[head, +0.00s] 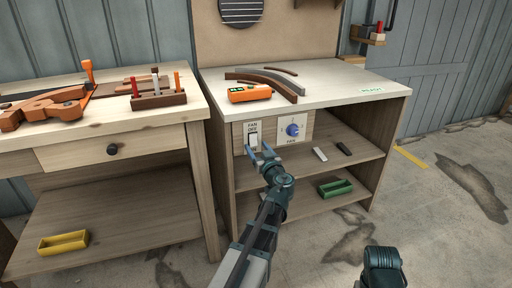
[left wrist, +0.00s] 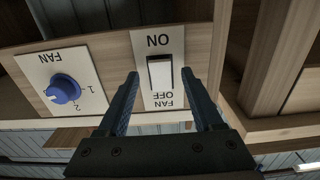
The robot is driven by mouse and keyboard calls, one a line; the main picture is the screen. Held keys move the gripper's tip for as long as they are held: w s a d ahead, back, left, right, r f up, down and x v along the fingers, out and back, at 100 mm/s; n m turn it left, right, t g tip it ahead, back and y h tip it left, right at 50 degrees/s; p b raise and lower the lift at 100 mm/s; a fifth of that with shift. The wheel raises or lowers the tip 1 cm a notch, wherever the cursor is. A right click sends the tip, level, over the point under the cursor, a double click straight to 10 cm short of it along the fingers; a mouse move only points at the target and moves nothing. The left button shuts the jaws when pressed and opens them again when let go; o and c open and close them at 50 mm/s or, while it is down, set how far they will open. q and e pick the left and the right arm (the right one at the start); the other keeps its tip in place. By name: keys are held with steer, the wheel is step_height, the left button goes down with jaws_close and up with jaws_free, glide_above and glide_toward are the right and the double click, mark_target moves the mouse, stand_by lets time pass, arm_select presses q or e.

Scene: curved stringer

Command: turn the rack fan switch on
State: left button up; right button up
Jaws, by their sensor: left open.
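The fan switch (head: 253,138) is a white rocker on a light plate on the front of the right bench, just under its top. In the left wrist view the rocker (left wrist: 160,74) appears upside down, with ON above it and FAN OFF below it. I cannot tell which end is pressed in. My left gripper (head: 258,149) is open and empty, close in front of the plate. Its two fingers stand either side of the rocker in the left wrist view; contact cannot be told.
A blue fan knob (head: 292,130) on its own plate sits right of the switch. An orange device (head: 250,93) and curved strips (head: 276,82) lie on the bench top. The shelf below holds a green tray (head: 335,188). The left bench (head: 125,120) stands close by.

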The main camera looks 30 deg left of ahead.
arm_select(q)
steer(key=shift+w+a, duration=0.45)
steer(key=shift+a, duration=0.1)
